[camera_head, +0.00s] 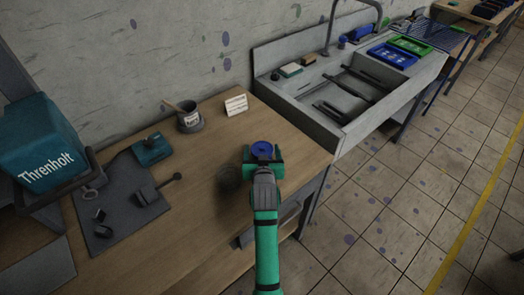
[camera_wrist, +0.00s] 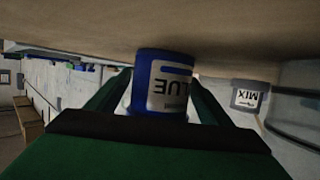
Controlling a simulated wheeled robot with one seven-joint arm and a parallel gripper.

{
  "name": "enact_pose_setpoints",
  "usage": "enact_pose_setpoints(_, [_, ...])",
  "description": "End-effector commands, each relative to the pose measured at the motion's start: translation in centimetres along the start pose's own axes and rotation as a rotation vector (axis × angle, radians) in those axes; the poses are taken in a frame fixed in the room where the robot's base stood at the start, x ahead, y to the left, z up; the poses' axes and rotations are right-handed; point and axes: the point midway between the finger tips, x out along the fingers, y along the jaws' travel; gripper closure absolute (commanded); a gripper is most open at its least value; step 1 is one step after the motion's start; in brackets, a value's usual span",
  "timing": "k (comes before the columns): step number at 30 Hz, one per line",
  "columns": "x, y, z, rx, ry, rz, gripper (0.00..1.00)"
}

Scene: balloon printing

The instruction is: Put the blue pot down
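The blue pot (camera_head: 262,149) is between the fingers of my gripper (camera_head: 263,163), near the right end of the wooden table (camera_head: 215,225). In the wrist view the blue pot (camera_wrist: 165,82) fills the space between the green fingers (camera_wrist: 160,105), which appear shut on its sides. Its white label partly reads "LUE". That view is upside down, with the table top along the upper edge. The pot's base is close to the table top; I cannot tell if it touches. A dark round patch (camera_head: 228,178), possibly a shadow, lies left of my gripper.
A grey pot with a stick (camera_head: 189,119), labelled MIX in the wrist view (camera_wrist: 247,98), stands at the back. A white card (camera_head: 236,105) is beside it. A teal block (camera_head: 151,149) and grey mat (camera_head: 118,205) lie left. A sink (camera_head: 345,95) adjoins the table on the right.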

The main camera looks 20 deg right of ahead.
Motion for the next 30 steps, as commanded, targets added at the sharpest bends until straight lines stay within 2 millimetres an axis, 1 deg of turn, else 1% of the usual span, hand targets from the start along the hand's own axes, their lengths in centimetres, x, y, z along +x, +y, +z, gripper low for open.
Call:
enact_pose_setpoints(5, [-0.1,0.0,-0.3,0.000,0.002,0.000,0.27])
enact_pose_setpoints(8, [-0.9,0.0,-0.3,0.000,0.001,0.000,0.27])
enact_pose_setpoints(11, [-2.4,0.0,-0.2,0.000,0.001,0.000,0.27])
enact_pose_setpoints(18, [-7.3,0.0,-0.2,0.000,0.001,0.000,0.27])
enact_pose_setpoints(21, [-9.1,0.0,-0.2,0.001,0.000,0.000,0.27])
enact_pose_setpoints(25, [-10.8,0.0,-0.2,0.000,0.001,0.000,0.27])
enact_pose_setpoints(30, [-11.9,0.0,-0.3,0.000,0.000,0.000,0.27])
